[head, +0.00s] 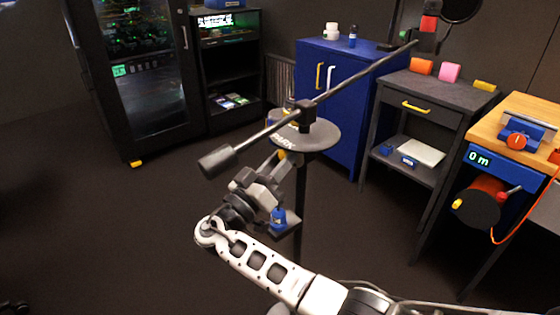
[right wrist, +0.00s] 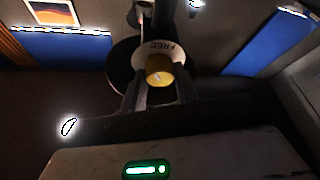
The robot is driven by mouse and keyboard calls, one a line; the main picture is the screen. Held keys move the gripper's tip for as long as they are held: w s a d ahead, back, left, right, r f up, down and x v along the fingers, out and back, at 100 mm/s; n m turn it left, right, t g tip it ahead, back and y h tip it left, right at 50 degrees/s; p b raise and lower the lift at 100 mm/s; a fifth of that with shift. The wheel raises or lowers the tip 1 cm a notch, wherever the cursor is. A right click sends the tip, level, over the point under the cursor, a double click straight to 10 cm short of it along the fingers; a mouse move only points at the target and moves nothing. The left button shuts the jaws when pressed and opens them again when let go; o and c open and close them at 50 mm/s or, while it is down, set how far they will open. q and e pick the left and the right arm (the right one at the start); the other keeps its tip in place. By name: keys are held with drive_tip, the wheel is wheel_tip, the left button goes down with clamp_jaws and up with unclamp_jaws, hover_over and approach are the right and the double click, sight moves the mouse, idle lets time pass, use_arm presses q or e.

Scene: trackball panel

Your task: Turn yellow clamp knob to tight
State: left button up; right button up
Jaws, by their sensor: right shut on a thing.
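The yellow clamp knob (right wrist: 158,68) sits in front of a round collar (right wrist: 144,53) whose lettering appears to read FREE. A small pale mark shows on the knob's face. The fingers of my right gripper (right wrist: 157,92) stand on both sides of the knob and are shut on it. In the head view the right gripper (head: 275,165) reaches up under the boom stand's round grey plate (head: 318,137), and only a bit of the yellow knob (head: 282,154) shows there. No TIGHT mark can be read. My left gripper is not in view.
A long dark boom (head: 352,80) with a cylindrical counterweight (head: 217,161) crosses just above my right gripper. A blue cabinet (head: 345,105), a grey side table (head: 440,92) and a wooden-topped bench (head: 525,110) stand to the right. The floor to the left is clear.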

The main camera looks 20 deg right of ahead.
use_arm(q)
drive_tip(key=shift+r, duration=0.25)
use_arm(e)
drive_tip(key=shift+n, duration=0.5)
use_arm(q)
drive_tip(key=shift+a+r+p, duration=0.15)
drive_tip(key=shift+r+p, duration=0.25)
drive_tip(key=shift+p, duration=1)
use_arm(e)
drive_tip(key=shift+s+r+n+t+y, duration=0.1)
drive_tip(key=shift+n+t+y, duration=0.4)
drive_tip(key=shift+n, duration=0.85)
drive_tip(key=shift+w+r+n+t+y, duration=0.15)
drive_tip(key=shift+n+y, duration=0.55)
drive_tip(key=shift+n, duration=0.6)
drive_tip(key=shift+s+f+n+t+y, duration=0.15)
drive_tip(key=shift+n+t+y, duration=0.35)
drive_tip(key=shift+n, duration=0.85)
drive_tip(key=shift+r, duration=0.1)
drive_tip(key=o, duration=1)
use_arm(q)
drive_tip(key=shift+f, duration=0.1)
